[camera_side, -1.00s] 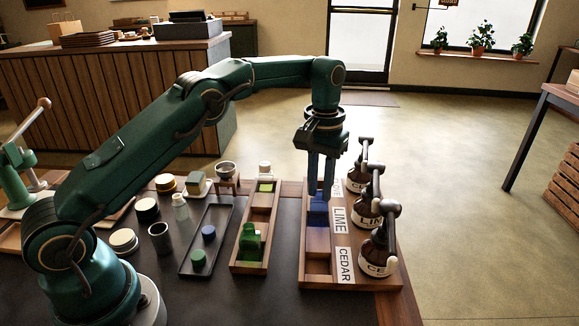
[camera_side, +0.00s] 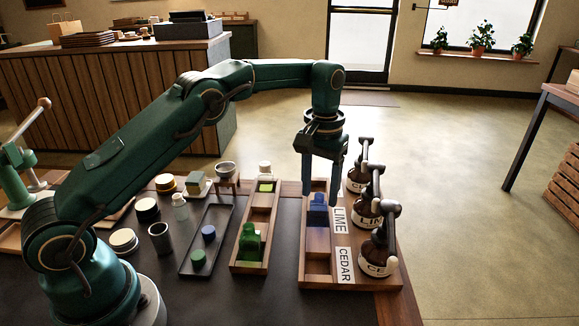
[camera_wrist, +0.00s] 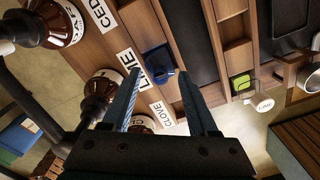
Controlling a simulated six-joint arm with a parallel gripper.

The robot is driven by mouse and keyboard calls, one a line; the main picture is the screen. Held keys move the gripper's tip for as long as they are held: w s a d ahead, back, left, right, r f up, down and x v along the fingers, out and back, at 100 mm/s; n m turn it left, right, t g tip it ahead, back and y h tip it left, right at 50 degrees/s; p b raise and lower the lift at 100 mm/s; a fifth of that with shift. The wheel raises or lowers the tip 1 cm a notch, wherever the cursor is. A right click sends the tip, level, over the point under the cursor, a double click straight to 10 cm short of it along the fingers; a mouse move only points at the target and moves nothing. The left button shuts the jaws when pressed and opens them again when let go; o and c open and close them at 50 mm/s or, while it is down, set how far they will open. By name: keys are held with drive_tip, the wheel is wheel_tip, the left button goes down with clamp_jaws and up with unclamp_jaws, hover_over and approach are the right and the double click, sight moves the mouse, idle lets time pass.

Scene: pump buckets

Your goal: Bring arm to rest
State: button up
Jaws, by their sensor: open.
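My gripper (camera_side: 322,171) is open and empty, pointing down above the far part of the labelled wooden rack (camera_side: 303,285). A blue bottle (camera_side: 318,208) stands in the rack's compartment beside the LIME label (camera_side: 340,220). The wrist view shows the blue bottle (camera_wrist: 158,60) just beyond and between my spread fingers (camera_wrist: 165,105), apart from them. The compartment by the CEDAR label (camera_side: 344,265) looks empty. The CLOVE label (camera_wrist: 162,113) shows clearly only in the wrist view; in the side view my gripper covers its area.
Several brown pump bottles (camera_side: 376,250) stand close along the rack's right side. A second wooden rack (camera_side: 248,268) holds a green bottle (camera_side: 249,243). A dark tray (camera_side: 186,266) holds a blue cap (camera_side: 208,232) and a green cap (camera_side: 198,258).

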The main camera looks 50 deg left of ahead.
drive_tip(key=shift+t, duration=0.7)
wheel_tip(320, 180, up, 6)
drive_tip(key=s+r+t, duration=0.3)
drive_tip(key=s+r, duration=0.7)
drive_tip(key=r, duration=0.1)
drive_tip(key=s+f+m, duration=0.1)
drive_tip(key=s+f, duration=0.3)
drive_tip(key=s, duration=0.3)
drive_tip(key=s+f+m+t, duration=0.1)
drive_tip(key=s+f+m, duration=0.1)
drive_tip(key=s+f, duration=0.2)
drive_tip(key=s, duration=0.2)
drive_tip(key=shift+s+d+f, duration=0.15)
drive_tip(key=shift+s+d, duration=0.1)
drive_tip(key=shift+s, duration=0.15)
